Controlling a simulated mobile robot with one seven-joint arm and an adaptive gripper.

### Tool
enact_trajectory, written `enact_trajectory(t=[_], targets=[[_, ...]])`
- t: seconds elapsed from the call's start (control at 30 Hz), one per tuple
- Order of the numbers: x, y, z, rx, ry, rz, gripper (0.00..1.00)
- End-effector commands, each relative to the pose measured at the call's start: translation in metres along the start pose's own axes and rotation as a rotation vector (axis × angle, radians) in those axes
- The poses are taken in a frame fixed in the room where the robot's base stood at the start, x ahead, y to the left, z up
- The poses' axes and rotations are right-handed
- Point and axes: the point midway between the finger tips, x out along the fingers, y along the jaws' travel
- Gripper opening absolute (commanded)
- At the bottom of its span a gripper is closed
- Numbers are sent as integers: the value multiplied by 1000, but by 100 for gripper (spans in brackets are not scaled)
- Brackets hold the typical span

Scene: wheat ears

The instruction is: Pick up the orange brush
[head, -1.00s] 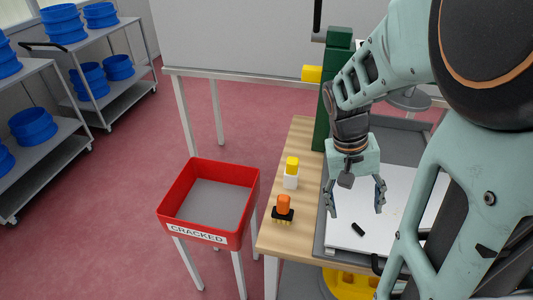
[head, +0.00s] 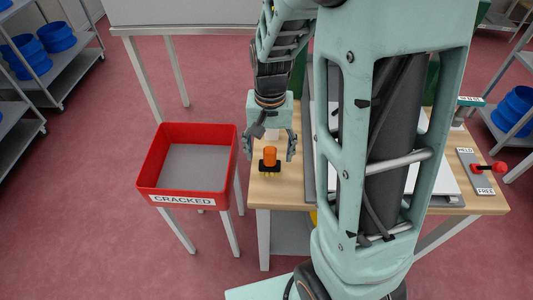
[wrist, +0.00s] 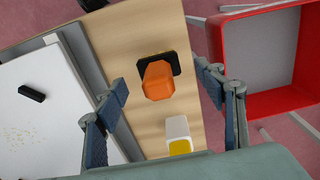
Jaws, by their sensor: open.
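The orange brush (head: 270,158) stands upright on the wooden table near its front left corner, orange handle up and dark bristle base down. In the wrist view the brush (wrist: 158,80) lies ahead of and between the fingers. My gripper (head: 270,152) is open and empty above the brush, apart from it as far as I can tell. In the wrist view the two fingertips of my gripper (wrist: 162,75) are on either side of the brush's line. Nothing hides the handle.
A white and yellow bottle-like item (wrist: 179,135) stands close behind the brush. A red bin marked CRACKED (head: 216,187) stands left of the table. A white board (wrist: 35,115) with a small black piece (wrist: 32,93) lies on the other side. Blue round containers (head: 25,55) fill the shelves.

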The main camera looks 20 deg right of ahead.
Motion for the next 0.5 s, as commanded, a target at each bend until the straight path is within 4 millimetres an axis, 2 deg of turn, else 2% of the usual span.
enact_trajectory(t=[0.17,0.4,0.5], targets=[[15,1,-1,0,-3,1,64],[49,2,-3,0,-3,2,64],[55,2,-4,0,0,0,64]])
